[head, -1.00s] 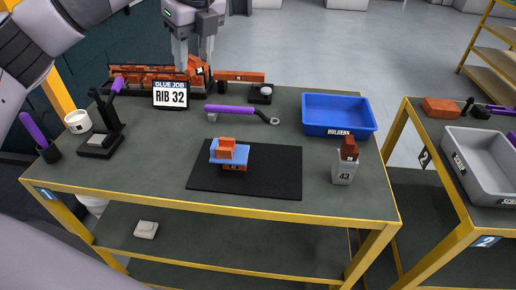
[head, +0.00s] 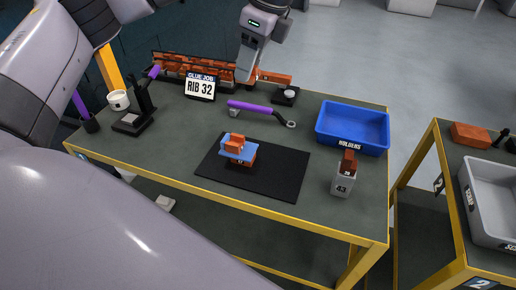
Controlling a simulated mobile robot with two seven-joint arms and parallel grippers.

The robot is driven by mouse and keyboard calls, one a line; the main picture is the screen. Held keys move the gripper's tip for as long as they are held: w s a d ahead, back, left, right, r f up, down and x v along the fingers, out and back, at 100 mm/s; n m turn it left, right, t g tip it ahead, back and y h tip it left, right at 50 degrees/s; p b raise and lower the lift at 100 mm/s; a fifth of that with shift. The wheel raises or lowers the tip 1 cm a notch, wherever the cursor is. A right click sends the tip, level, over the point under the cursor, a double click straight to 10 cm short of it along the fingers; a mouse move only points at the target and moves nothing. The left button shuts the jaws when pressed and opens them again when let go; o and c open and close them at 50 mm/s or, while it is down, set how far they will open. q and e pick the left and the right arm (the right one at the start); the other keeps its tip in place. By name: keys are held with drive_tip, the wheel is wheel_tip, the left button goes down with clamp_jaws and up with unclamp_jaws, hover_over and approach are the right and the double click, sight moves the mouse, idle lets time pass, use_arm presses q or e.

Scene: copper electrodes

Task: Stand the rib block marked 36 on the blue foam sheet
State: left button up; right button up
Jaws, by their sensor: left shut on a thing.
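My left gripper (head: 245,66) points down at the right part of the rack of orange-brown rib blocks (head: 180,66), behind the sign. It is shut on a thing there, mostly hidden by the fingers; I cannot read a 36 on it. The blue foam sheet (head: 230,154) is a small blue slab lying on an orange block (head: 240,162) on the black mat (head: 285,178). Another orange block (head: 236,140) stands on top of the blue slab. My right gripper is not in view.
A sign reading RIB 32 (head: 200,88) stands before the rack. A purple-handled tool (head: 255,108), a blue HOLDERS tray (head: 350,145) and a grey holder marked 43 (head: 342,184) with a brown block are on the bench. The mat's right part is bare.

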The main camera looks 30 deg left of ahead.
use_arm(q)
wheel_tip(320, 180, down, 15)
drive_tip(key=b, duration=0.3)
drive_tip(key=shift+f, duration=0.95)
wheel_tip(320, 180, down, 3)
drive_tip(key=shift+f, duration=0.2)
drive_tip(key=o, duration=1.2)
drive_tip(key=shift+o, duration=0.2)
